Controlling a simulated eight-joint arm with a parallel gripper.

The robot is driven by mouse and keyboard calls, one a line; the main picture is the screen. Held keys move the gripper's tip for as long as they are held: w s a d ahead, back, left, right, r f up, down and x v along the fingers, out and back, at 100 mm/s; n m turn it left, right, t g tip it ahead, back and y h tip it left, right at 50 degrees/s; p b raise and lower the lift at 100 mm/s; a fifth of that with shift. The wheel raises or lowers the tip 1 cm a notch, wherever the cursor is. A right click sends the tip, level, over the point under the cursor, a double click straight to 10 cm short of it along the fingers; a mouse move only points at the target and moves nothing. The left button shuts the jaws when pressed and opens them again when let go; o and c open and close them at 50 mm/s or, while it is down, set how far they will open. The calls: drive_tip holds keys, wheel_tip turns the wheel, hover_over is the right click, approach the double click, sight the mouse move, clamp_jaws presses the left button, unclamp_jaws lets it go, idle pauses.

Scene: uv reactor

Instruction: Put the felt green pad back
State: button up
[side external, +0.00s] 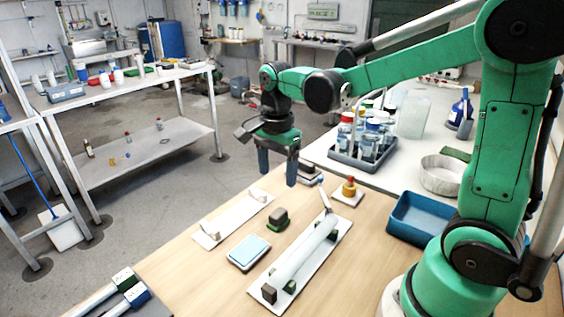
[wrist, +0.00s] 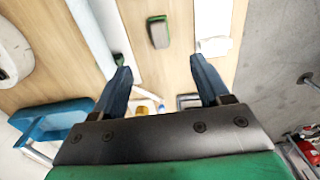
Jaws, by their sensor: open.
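A small block with a dark grey-brown top and green felt-like edging (side external: 278,219) stands on the wooden table, between two white plates. I take it for the felt green pad. It also shows in the wrist view (wrist: 158,32), near the top, ahead of the gap between my fingers. My gripper (side external: 277,177) hangs above the far end of the table, behind the block in the side view. Its two blue fingers are apart and nothing is between them, as the wrist view (wrist: 160,63) also shows.
A white plate (side external: 213,236) with two small supports lies left of the block. A long white tube (side external: 305,245) on another plate lies right. A red-and-yellow knob (side external: 349,188), bottle rack (side external: 345,160) and blue bin (side external: 420,218) stand farther right.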

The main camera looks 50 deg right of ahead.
drive_tip(key=s+a+r+n+t, duration=0.1)
drive_tip(key=s+a+n+t, duration=0.1)
drive_tip(key=n, duration=0.7)
drive_tip(key=s+a+r+n+t, duration=0.1)
drive_tip(key=s+a+n+t, duration=0.1)
drive_tip(key=n+t, duration=0.3)
drive_tip(key=s+n, duration=0.1)
drive_tip(key=n, duration=0.3)
drive_tip(key=shift+s+a+r, duration=0.15)
drive_tip(key=shift+s+a, duration=0.05)
